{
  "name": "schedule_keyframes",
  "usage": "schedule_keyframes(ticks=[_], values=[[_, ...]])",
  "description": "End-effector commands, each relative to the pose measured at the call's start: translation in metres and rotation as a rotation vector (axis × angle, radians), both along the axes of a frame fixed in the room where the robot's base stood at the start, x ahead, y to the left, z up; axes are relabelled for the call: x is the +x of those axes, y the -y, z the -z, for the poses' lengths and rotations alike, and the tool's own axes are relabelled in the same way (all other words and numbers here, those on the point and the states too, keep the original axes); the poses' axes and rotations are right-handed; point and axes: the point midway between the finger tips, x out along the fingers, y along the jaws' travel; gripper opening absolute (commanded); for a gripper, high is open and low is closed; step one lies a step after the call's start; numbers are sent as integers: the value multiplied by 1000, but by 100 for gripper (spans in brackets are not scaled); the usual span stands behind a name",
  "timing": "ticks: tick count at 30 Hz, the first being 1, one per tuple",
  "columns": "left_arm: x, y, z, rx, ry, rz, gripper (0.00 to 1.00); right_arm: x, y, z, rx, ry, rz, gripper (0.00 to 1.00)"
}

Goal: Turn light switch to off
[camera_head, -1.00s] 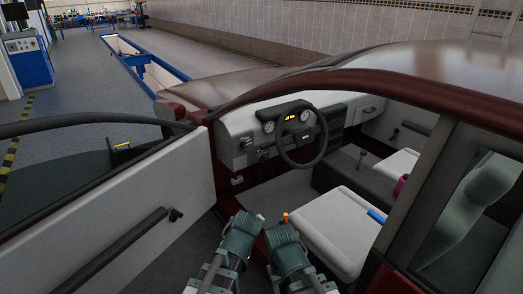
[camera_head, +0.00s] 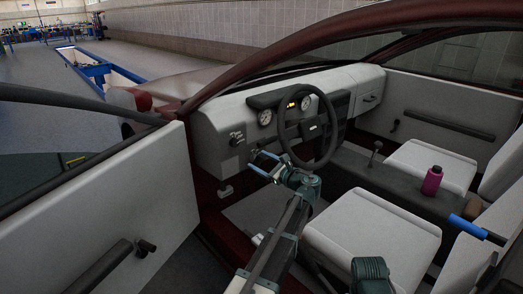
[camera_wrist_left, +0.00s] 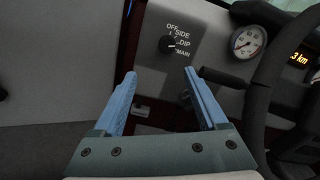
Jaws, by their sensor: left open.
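The light switch (camera_head: 237,138) is a small black knob on the grey dashboard, left of the steering wheel. The left wrist view shows the knob (camera_wrist_left: 167,44) with the labels OFF, SIDE, DIP and MAIN around its right side. Its light mark seems to face right, near DIP; the exact setting is hard to tell. My left gripper (camera_head: 257,163) is open and empty, below and right of the switch in the head view. Its blue fingers (camera_wrist_left: 160,75) are spread below the knob in the wrist view, apart from it. My right gripper is out of view.
The steering wheel (camera_head: 308,127) is close to the right of my left gripper. The open car door (camera_head: 110,215) is at the left. Seats (camera_head: 372,228), a pink bottle (camera_head: 432,181) and a gear lever (camera_head: 376,148) are to the right.

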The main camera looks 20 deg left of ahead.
Motion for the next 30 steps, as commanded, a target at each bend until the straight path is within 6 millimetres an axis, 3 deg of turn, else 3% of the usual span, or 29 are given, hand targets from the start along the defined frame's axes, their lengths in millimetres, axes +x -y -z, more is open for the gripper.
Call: schedule_keyframes(ticks=[11, 24, 30], values=[[9, -13, -2, 42, -24, 2, 75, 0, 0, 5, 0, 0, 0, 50], [42, -90, -1, 39, -23, 1, 75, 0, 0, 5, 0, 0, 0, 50], [53, -117, -1, 39, -23, 3, 75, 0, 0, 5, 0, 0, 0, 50]])
